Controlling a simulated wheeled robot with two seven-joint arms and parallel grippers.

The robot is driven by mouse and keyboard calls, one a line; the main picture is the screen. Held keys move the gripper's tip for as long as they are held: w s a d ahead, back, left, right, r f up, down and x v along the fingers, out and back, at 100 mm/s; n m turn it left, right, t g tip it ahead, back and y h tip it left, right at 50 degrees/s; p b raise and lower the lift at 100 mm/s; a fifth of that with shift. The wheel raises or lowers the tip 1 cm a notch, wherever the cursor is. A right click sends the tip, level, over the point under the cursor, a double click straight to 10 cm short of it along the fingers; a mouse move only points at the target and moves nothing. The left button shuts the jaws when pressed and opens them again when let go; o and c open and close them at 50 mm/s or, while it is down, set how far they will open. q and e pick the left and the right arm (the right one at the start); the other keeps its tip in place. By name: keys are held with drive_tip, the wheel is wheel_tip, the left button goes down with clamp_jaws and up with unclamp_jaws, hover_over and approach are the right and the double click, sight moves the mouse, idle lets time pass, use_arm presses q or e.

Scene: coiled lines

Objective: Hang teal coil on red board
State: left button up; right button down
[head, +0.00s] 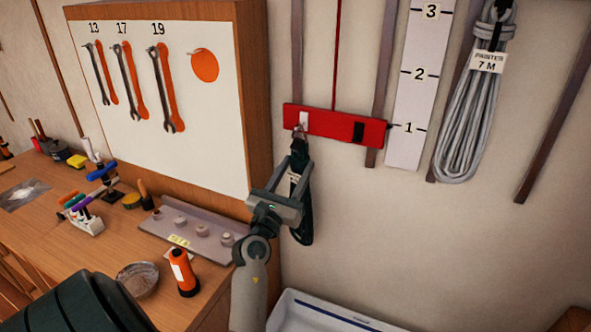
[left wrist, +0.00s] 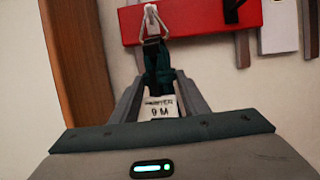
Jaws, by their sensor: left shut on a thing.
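The red board (head: 335,124) is fixed to the wall, with a white hook (head: 303,119) at its left and a black piece (head: 358,131) at its right. My left gripper (head: 297,168) is just below the white hook, shut on the dark teal coil (head: 303,225), which hangs down behind the gripper. In the left wrist view, the coil (left wrist: 158,62) carries a white "9 M" tag (left wrist: 160,107) between the fingers. Its top reaches up to the white hook (left wrist: 151,22); I cannot tell whether it is looped over it. My right gripper is not in view.
A grey coil (head: 470,105) tagged 7 M hangs to the right, past a numbered white strip (head: 414,90). A tool board (head: 165,75) is at left above the cluttered workbench (head: 60,225). A white bin (head: 320,312) stands below.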

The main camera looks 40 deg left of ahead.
use_arm(q)
drive_tip(key=o, duration=1.5)
drive_tip(key=shift+r, duration=0.1)
drive_tip(key=shift+s, duration=0.1)
drive_tip(key=shift+s+d+f, duration=0.2)
drive_tip(key=shift+s+f, duration=0.15)
drive_tip(key=shift+s, duration=0.1)
drive_tip(key=shift+b+v, duration=2.55)
drive_tip(key=shift+v, duration=5.55)
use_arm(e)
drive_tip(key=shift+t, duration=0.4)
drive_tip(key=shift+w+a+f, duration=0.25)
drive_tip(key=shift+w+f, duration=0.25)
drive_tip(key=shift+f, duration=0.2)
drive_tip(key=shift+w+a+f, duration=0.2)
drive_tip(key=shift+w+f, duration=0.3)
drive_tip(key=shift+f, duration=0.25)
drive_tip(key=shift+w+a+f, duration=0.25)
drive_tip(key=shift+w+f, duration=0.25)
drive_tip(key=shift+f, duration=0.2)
use_arm(q)
drive_tip(key=shift+r, duration=0.2)
